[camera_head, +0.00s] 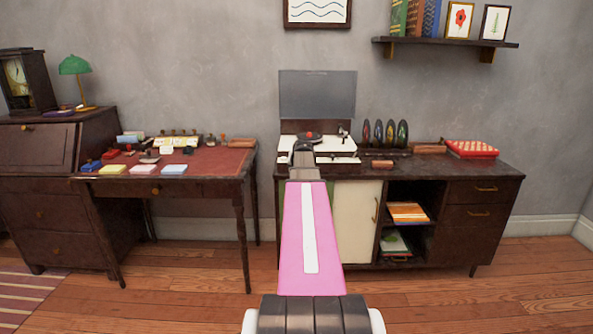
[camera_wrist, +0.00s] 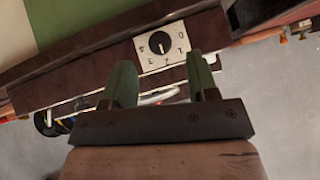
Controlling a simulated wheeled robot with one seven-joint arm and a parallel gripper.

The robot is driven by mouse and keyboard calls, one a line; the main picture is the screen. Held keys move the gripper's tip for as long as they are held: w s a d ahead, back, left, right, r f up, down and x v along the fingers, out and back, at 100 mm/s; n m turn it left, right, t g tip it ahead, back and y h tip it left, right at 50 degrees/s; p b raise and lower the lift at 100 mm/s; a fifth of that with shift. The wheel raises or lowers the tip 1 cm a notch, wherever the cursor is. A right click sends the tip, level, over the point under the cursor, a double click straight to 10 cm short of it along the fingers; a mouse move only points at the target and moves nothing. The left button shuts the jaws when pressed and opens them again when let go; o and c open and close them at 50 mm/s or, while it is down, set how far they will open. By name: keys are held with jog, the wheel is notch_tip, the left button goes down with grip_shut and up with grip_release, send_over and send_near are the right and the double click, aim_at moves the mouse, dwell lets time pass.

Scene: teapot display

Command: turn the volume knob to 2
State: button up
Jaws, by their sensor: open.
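The volume knob (camera_wrist: 160,41) is a round black dial on a cream plate (camera_wrist: 178,53) with dark marks around it. A small pale pointer line shows on it, pointing roughly down in the wrist view; I cannot read the mark beside it for sure. My gripper (camera_wrist: 160,63) is open and empty, its two green-grey fingers apart, with the knob showing beyond the gap between them. No contact with the knob shows. In the head view my gripper (camera_head: 305,150) is at the record player (camera_head: 340,148) on the cabinet, and the knob is hidden there.
The dark cabinet (camera_head: 480,180) holds the record player with its raised lid (camera_head: 318,95), a rack of discs (camera_head: 385,133) and a red patterned box (camera_head: 471,148). A desk (camera_head: 215,161) with stationery stands left. The wooden floor (camera_head: 430,292) in front is clear.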

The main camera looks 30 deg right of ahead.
jog(key=v, duration=0.6)
jog(key=shift+s+r, duration=0.25)
jog(key=shift+r, duration=0.05)
jog(key=shift+a, duration=0.1)
jog(key=s+a+f+n+g+y, duration=0.1)
jog(key=s+a+f+n+g, duration=0.15)
jog(key=a+f, duration=0.65)
jog(key=s+a+f+n+g+y, duration=0.1)
jog(key=s+a+f, duration=0.35)
jog(key=a, duration=0.75)
jog(key=s+a+f+n+g+y, duration=0.1)
jog(key=s+a+f+n+g, duration=0.1)
jog(key=a+f, duration=0.8)
jog(key=s+a+f+n+g, duration=0.1)
jog(key=s+a+f+g, duration=0.2)
jog(key=s+a, duration=0.5)
jog(key=a+f, duration=0.1)
jog(key=a, duration=0.2)
jog(key=shift+s+f+n, duration=0.3)
jog(key=shift+n, duration=0.05)
jog(key=shift+d, duration=0.1)
